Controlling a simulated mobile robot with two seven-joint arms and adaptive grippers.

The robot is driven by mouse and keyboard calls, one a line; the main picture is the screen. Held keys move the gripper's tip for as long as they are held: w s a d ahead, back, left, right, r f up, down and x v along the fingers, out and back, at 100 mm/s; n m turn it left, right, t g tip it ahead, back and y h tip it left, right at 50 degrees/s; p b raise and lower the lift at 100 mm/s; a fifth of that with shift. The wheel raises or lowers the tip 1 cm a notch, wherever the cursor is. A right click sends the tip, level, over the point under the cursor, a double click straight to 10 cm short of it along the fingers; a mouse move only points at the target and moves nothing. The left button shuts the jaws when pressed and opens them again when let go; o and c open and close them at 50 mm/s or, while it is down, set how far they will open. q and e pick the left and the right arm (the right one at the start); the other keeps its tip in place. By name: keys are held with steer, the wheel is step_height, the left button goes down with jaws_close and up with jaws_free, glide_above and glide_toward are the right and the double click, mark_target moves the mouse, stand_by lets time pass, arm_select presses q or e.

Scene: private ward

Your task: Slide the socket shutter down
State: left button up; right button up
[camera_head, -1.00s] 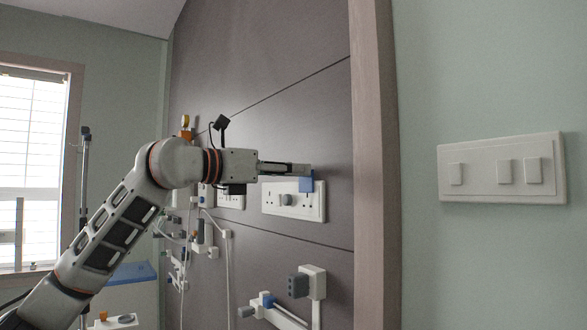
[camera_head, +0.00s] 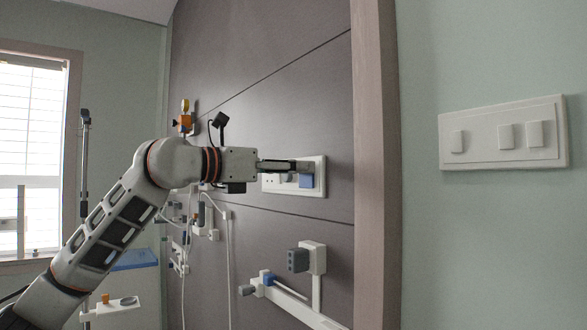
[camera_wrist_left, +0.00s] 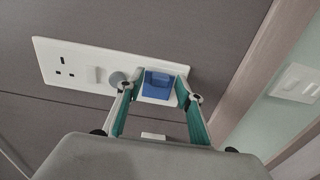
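The blue socket shutter (camera_head: 306,181) is on the right part of the white socket plate (camera_head: 322,175) on the dark wall panel. In the head view it sits about mid-height to low on the plate. My left gripper (camera_head: 296,166) reaches it from the left and hides part of the plate. In the left wrist view the shutter (camera_wrist_left: 158,92) is between the fingertips of my left gripper (camera_wrist_left: 160,85), which appear shut on its two sides. The socket plate (camera_wrist_left: 48,47) shows a socket, a switch and a grey round knob there. My right gripper is not in view.
A white wall rail (camera_head: 295,303) with a grey and white fitting (camera_head: 312,257) lies below the plate. A wooden post (camera_head: 372,160) stands just right of it. Cables and tubes (camera_head: 228,250) hang to the left. A switch plate (camera_head: 503,135) is on the green wall.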

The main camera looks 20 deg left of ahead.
arm_select(q)
steer(key=v, duration=1.2)
steer(key=shift+f, duration=0.1)
